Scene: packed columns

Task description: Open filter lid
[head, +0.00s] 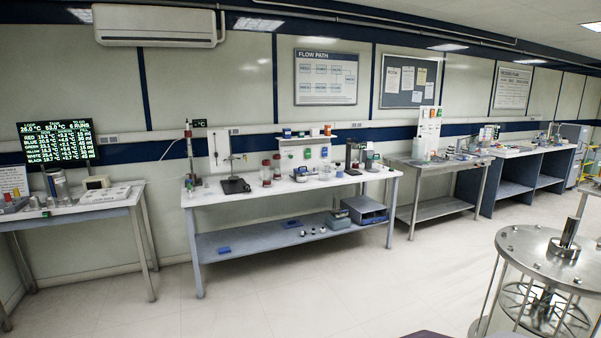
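Neither of my grippers is in view. At the lower right stands a round metal apparatus. Its flat steel top plate (540,256) has small bolts near the rim and a short dark cylinder (571,232) upright at its middle. Thin rods run down from the plate to a spoked ring (545,308) below. I cannot tell whether this plate is the filter lid. No part is clearly marked as a filter, and things on the far benches are too small to make out.
A long white bench (290,184) with small bottles and instruments stands against the back wall. A left table (80,208) stands below a data screen (57,141). A steel table (440,162) and a dark blue bench (519,169) stand right. The tiled floor (300,298) in front is clear.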

